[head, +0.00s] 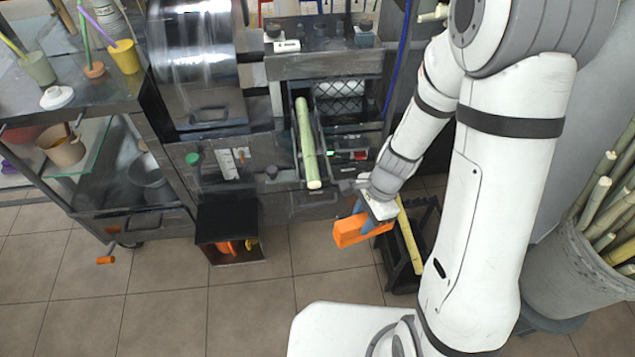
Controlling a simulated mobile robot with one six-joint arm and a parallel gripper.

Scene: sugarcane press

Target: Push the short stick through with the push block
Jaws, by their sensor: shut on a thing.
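A pale green short stick of cane (307,146) lies in the feed chute (322,168) of the press (255,120), its near end sticking out toward me. My gripper (372,222) is shut on the orange push block (350,231). The block is in the air to the right of and nearer than the stick's end, apart from it.
A black rack (408,262) with a yellowish stick (410,240) stands below my gripper. A bucket of canes (570,275) stands at the right. A side table (65,85) with cups is at the left.

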